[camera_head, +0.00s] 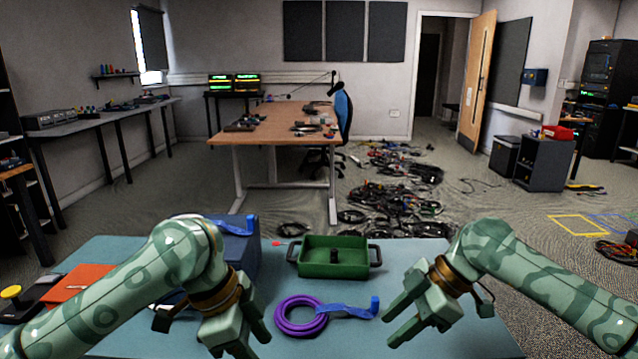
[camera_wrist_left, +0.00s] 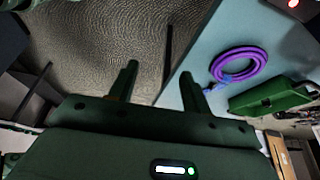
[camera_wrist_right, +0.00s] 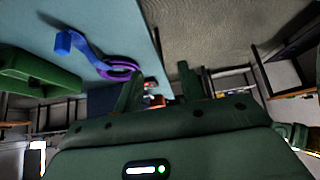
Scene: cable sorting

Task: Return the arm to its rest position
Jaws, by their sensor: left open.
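My left gripper (camera_head: 238,338) is open and empty above the near left part of the blue-green table. In the left wrist view its two fingers (camera_wrist_left: 158,85) stand apart with nothing between them. My right gripper (camera_head: 396,312) is open and empty at the right of the table; its fingers (camera_wrist_right: 158,88) stand apart in the right wrist view. A purple cable coil (camera_head: 281,323) lies on the table between the two grippers. A blue strap (camera_head: 346,312) runs from the coil to the right, with one end raised. Neither gripper touches them.
A green tray (camera_head: 334,271) with handles and a small black item stands behind the coil. A blue box (camera_head: 240,252) stands behind my left forearm. An orange flat item (camera_head: 80,283) and a yellow button (camera_head: 12,292) are far left. The table front centre is clear.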

